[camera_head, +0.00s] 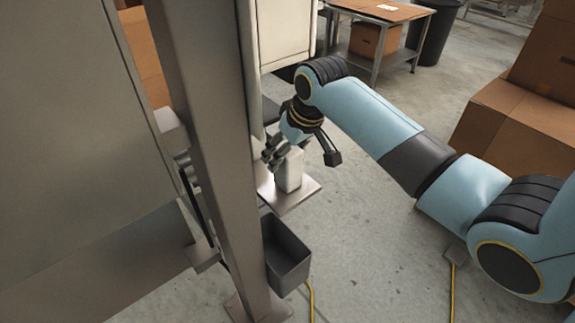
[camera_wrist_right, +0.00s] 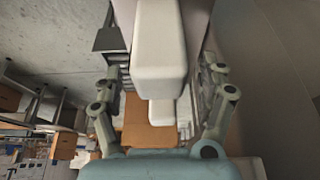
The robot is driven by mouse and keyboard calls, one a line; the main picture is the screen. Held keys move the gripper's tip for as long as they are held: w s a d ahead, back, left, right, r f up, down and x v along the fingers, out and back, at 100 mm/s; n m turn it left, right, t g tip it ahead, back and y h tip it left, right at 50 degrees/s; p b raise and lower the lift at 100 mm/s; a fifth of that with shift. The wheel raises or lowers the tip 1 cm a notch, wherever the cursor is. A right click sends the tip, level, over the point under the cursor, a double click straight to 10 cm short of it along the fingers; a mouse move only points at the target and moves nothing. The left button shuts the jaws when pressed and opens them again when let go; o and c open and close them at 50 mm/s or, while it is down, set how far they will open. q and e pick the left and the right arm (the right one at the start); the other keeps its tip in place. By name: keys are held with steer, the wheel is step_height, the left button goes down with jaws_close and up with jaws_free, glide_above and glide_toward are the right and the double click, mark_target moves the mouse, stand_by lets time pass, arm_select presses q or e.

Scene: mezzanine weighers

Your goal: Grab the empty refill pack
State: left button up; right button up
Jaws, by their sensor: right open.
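A white block-like pack (camera_head: 289,170) stands upright on a small metal plate (camera_head: 298,196) beside the grey post. My right gripper (camera_head: 272,152) is at the pack's upper left side in the head view. In the right wrist view the white pack (camera_wrist_right: 160,45) lies between the two spread fingers of the right gripper (camera_wrist_right: 163,75), with space visible on both sides. A smaller white block (camera_wrist_right: 162,111) shows behind it there; I cannot tell what it is. I cannot tell whether the pack is empty. My left gripper is not in view.
A grey post (camera_head: 205,130) and large panel fill the left. A dark open bin (camera_head: 287,257) hangs below the plate. Cardboard boxes (camera_head: 510,125) stand at the right, and a table (camera_head: 385,12) at the back. The floor between is mostly clear.

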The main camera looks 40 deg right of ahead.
steer(key=shift+c, duration=0.4)
steer(key=c, duration=1.3)
steer(key=shift+r, duration=0.1)
